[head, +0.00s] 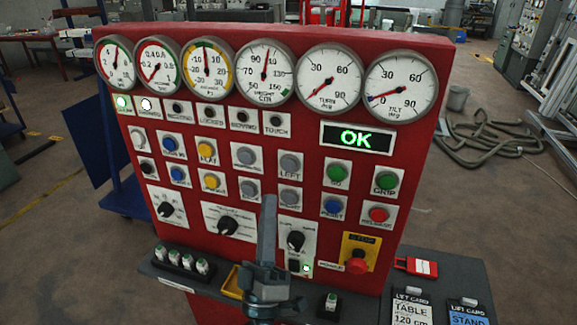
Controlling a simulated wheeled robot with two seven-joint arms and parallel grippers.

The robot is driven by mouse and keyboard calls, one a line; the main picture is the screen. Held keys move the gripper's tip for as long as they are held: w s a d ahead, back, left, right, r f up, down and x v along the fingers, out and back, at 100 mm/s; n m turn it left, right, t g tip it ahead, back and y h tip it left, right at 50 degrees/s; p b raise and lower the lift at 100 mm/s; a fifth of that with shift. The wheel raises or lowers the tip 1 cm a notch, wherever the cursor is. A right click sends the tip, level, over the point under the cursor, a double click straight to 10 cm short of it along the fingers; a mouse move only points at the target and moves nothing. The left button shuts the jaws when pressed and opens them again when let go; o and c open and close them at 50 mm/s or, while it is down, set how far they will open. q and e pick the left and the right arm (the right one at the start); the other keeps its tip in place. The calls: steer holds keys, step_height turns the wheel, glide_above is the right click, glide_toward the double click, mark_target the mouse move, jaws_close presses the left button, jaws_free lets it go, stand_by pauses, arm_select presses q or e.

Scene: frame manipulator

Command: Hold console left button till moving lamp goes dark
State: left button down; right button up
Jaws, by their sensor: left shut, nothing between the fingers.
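The red console (140,75) fills the middle of the head view. Its left button (289,163) is a grey round button on a white plate marked LEFT, uncovered. The moving lamp (242,117), in the lamp row under the gauges, looks dark. My left gripper (268,203) is shut and empty. It points up in front of the panel, its tip showing below and left of the left button, beside the lower grey button (290,198). I see no contact with the left button. My right gripper is not in view.
A display (356,138) reads OK. Other buttons and black knobs surround my gripper. A red stop knob (358,265) sits lower right. Cards (411,308) lie on the grey ledge.

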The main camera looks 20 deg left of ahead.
mark_target(289, 165)
arm_select(q)
steer(key=shift+w, duration=0.1)
steer(key=w+b, duration=0.1)
steer(key=w, duration=0.7)
steer(key=shift+w+d, duration=0.2)
steer(key=shift+w, duration=0.15)
steer(key=shift+w, duration=0.15)
stand_by(2.0)
steer(key=shift+w, duration=0.25)
steer(key=shift+w, duration=0.4)
stand_by(4.0)
